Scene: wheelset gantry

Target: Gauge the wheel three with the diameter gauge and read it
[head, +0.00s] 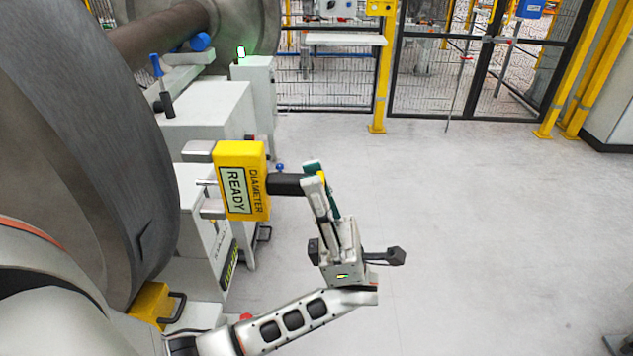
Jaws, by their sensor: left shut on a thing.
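The diameter gauge (241,181) is a yellow box with a black handle (285,185). Its face shows "DIAMETER" and "READY". Two metal jaws and a thin probe stick out from its left side towards a large dark grey wheel (100,120). The jaw tips appear close to the wheel's rim; I cannot tell whether they touch. No number on the wheel shows, so I cannot tell if it is wheel three. My left gripper (313,183) is shut on the gauge's handle, to the right of the box. My right gripper is not in view.
Pale machine housings (205,110) stand behind the gauge, with a blue-handled tool (161,82) on top. A second wheel (245,22) and its axle (150,38) are at the upper left. A yellow block (152,302) sits below the wheel. The floor (480,230) at right is clear up to the fence.

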